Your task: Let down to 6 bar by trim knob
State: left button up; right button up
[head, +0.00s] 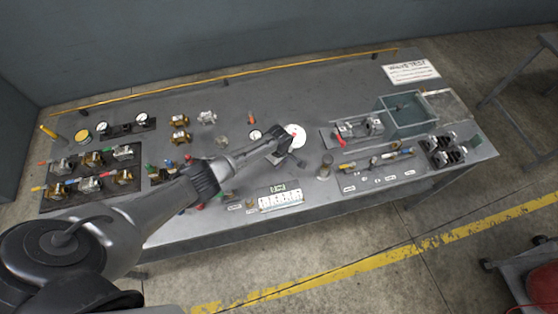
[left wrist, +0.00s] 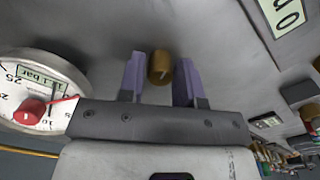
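My left gripper (head: 287,158) reaches over the middle of the bench. In the left wrist view its two purple fingers (left wrist: 160,78) stand apart on either side of a small brass-coloured knob (left wrist: 160,67), with a narrow gap visible on the knob's left. I cannot tell whether the right finger touches it. A round white gauge (left wrist: 38,90) is beside the gripper at the left, with a red hub, a red needle and a small readout ending in "bar"; its digits look like 11 or 1.1. The gauge also shows in the head view (head: 297,135). My right gripper is out of view.
Valves on a dark board (head: 92,178) and small gauges (head: 102,128) stand at the left. A white numbered strip (head: 281,199) lies near the front edge. A yellow rail (head: 225,77) runs along the back.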

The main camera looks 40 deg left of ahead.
pick_arm(q)
jog(key=o, duration=0.3)
jog(key=shift+r+p, duration=1.25)
jog(key=shift+r, duration=5.65)
